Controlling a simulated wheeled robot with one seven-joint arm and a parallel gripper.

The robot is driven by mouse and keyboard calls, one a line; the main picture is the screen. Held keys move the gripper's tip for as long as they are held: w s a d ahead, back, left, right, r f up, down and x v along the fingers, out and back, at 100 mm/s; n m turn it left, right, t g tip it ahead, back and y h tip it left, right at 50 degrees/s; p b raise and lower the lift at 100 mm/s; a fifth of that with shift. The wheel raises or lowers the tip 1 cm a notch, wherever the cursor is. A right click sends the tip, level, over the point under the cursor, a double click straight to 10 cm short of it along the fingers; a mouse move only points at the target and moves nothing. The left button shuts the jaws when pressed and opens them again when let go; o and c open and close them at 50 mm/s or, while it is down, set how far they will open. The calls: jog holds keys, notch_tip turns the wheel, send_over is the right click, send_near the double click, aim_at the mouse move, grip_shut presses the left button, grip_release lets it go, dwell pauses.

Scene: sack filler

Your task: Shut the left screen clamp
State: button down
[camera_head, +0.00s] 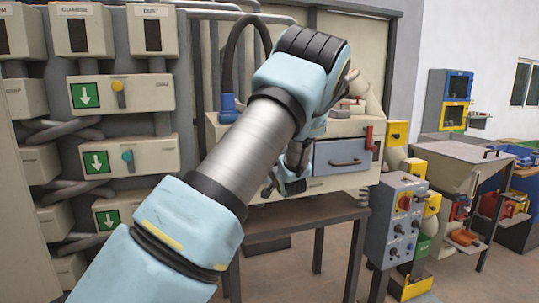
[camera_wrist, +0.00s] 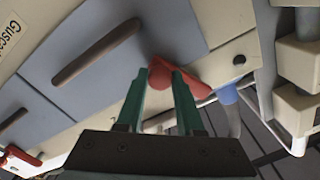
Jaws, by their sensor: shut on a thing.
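The left screen clamp (camera_wrist: 178,78) is red and shows in the wrist view at the edge of the cream box, beside the grey-blue panel. My gripper (camera_wrist: 159,73) has its two green fingers on either side of the clamp's red end, shut on it. In the head view my gripper (camera_head: 291,180) is low at the left part of the box front, mostly behind my arm, and the left clamp is hidden there. A second red clamp (camera_head: 369,140) sits at the right side of the grey-blue panel (camera_head: 343,156); it also shows at the lower left of the wrist view (camera_wrist: 20,157).
A blue hose fitting (camera_head: 228,108) stands at the left of the cream box. A grey control box (camera_head: 397,218) with knobs stands to the right. Cream units with green arrow labels (camera_head: 86,96) line the left. Some floor is open beneath the box's stand.

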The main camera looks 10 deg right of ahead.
jog(key=shift+s+a+f+m+p, duration=0.1)
jog(key=shift+a+f+m+p, duration=0.1)
jog(key=shift+a+m, duration=0.55)
jog(key=shift+s+a+f+m+p, duration=0.15)
jog(key=shift+a+m, duration=0.25)
jog(key=shift+m, duration=0.7)
jog(key=shift+a+f+m+p, duration=0.2)
jog(key=shift+a+m, duration=0.35)
jog(key=shift+m, duration=0.4)
jog(key=c, duration=0.5)
grip_release()
jog(key=shift+r, duration=0.1)
jog(key=s+b, duration=0.1)
jog(key=s, duration=0.2)
jog(key=s+d+b, duration=0.1)
jog(key=s, duration=0.3)
jog(key=s+b, duration=0.1)
jog(key=s, duration=0.2)
jog(key=shift+s+d, duration=0.15)
jog(key=shift+s, duration=0.2)
